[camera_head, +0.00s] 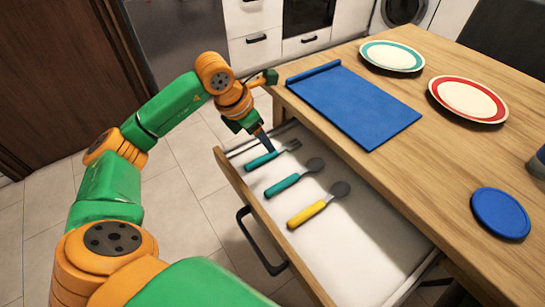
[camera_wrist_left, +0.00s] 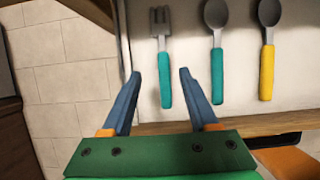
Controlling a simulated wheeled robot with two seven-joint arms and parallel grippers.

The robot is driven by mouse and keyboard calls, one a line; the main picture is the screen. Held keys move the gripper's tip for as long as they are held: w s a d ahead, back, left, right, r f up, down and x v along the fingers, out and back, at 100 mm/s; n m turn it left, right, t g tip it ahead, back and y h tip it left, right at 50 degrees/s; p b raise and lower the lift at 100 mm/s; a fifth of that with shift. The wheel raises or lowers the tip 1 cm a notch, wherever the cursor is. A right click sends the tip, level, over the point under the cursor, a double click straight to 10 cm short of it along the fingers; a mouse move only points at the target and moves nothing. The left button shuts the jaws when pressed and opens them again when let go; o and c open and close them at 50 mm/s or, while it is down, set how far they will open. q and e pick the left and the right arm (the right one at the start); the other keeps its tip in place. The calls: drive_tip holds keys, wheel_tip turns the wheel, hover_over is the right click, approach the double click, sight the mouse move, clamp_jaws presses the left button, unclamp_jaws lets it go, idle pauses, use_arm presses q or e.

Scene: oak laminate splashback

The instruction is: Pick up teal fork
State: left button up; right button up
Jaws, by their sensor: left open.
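The teal fork (camera_head: 262,160) lies in the open white drawer, at the end farthest from me, with a teal handle and grey tines. It also shows in the left wrist view (camera_wrist_left: 165,82), tines pointing up in the picture. My left gripper (camera_head: 265,143) is over the fork, its blue fingers pointing down. In the left wrist view the gripper (camera_wrist_left: 160,72) is open and empty, with the fork's handle appearing between the two fingertips, nearer the right one. I cannot tell the exact height of the fingertips above the handle. My right gripper is not in view.
A teal spoon (camera_head: 294,177) and a yellow spoon (camera_head: 318,204) lie beside the fork in the drawer (camera_head: 362,262). The wooden table (camera_head: 420,173) above it holds a blue board (camera_head: 353,104), a teal-rimmed plate (camera_head: 391,56), a red-rimmed plate (camera_head: 468,99) and a blue disc (camera_head: 500,213).

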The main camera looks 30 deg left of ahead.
sight(268, 154)
use_arm(q)
drive_tip(key=x, duration=0.5)
drive_tip(key=shift+s+d+f, duration=0.2)
drive_tip(key=shift+f, duration=0.15)
drive_tip(key=shift+f+b, duration=0.15)
drive_tip(key=shift+b, duration=0.15)
clamp_jaws()
